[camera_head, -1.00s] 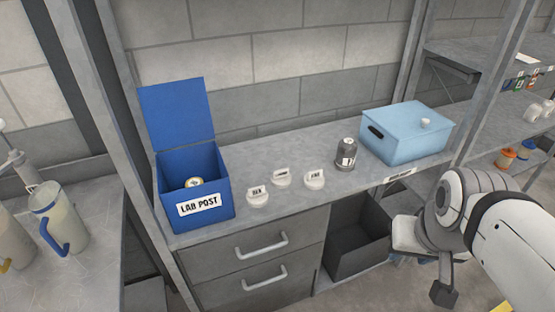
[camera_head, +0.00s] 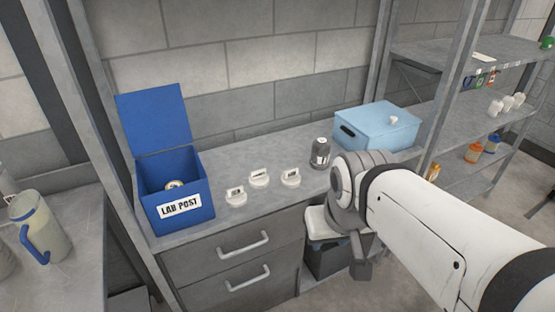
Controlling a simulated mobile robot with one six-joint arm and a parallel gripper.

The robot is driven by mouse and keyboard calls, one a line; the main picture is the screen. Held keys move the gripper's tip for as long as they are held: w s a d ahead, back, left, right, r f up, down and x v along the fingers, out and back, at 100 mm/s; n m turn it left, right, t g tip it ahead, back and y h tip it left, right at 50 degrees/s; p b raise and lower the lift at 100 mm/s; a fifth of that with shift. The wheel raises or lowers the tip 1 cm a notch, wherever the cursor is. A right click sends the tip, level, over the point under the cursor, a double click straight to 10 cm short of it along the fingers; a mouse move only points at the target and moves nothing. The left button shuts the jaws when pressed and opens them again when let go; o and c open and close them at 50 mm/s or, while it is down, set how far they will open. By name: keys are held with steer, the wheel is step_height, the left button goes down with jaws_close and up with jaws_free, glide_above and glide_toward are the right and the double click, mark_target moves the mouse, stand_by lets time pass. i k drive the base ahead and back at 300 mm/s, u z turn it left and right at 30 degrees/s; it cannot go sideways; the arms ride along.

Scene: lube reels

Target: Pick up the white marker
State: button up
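Three white round pieces with labelled tops stand on the grey counter: a left one (camera_head: 236,197), a middle one (camera_head: 259,178) and a right one (camera_head: 291,177). A small white piece (camera_head: 394,120) sits on the light blue box's lid. No pen-shaped marker shows, and I cannot tell which white piece is the marker. My gripper (camera_head: 361,267) hangs low at the end of my white arm, in front of the counter and apart from the white pieces. Its fingers are too unclear to show whether they are open.
An open blue LAB POST box (camera_head: 181,208) stands left on the counter (camera_head: 218,220). A dark grey bottle (camera_head: 321,153) stands beside the light blue box (camera_head: 374,130). Drawers (camera_head: 232,262) lie below. Shelves (camera_head: 455,122) with several containers are at right; a jug (camera_head: 40,230) is at left.

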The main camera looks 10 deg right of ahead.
mark_target(290, 179)
steer(key=z, duration=0.05)
steer(key=i, duration=1)
steer(key=u, duration=0.05)
